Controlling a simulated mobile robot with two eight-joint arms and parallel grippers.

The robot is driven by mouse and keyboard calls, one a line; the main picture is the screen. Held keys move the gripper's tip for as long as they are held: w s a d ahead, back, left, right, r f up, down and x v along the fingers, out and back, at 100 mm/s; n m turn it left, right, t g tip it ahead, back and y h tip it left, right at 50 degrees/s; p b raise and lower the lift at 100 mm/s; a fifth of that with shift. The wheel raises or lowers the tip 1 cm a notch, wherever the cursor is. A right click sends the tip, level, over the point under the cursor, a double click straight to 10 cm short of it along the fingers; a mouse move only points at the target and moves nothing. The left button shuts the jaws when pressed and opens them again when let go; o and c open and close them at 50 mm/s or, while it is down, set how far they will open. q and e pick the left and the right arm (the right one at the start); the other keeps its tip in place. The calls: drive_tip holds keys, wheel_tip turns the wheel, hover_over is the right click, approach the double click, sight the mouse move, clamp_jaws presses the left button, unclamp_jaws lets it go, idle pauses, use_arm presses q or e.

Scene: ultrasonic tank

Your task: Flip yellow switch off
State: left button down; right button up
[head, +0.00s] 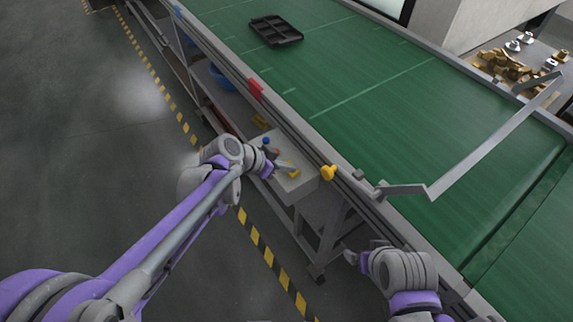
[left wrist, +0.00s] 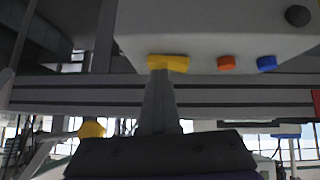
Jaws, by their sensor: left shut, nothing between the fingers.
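The yellow switch (head: 294,173) sits on a light grey control box (head: 299,188) on the side of the conveyor. In the left wrist view the yellow switch (left wrist: 178,63) shows at the edge of the box, beside an orange-red button (left wrist: 226,63) and a blue button (left wrist: 267,64). My left gripper (head: 287,167) is shut and empty, its fingertips right at the switch. In the left wrist view the shut fingers (left wrist: 159,76) overlap the switch's lower edge; I cannot tell whether they touch it. My right gripper (head: 350,257) is near the conveyor's front edge, its fingers barely visible.
The green conveyor belt (head: 400,110) carries a black tray (head: 276,30) at the far end. A yellow knob (head: 327,172) and a red block (head: 255,89) are on its rail. A bent metal bar (head: 480,152) crosses the belt. The floor at left is open.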

use_arm(q)
drive_tip(key=shift+s, duration=0.1)
drive_tip(key=shift+f, duration=0.1)
drive_tip(key=shift+w+a, duration=0.4)
drive_tip(key=shift+w, duration=0.1)
drive_tip(key=shift+w+a, duration=0.15)
drive_tip(key=shift+w, duration=0.1)
drive_tip(key=shift+r, duration=0.25)
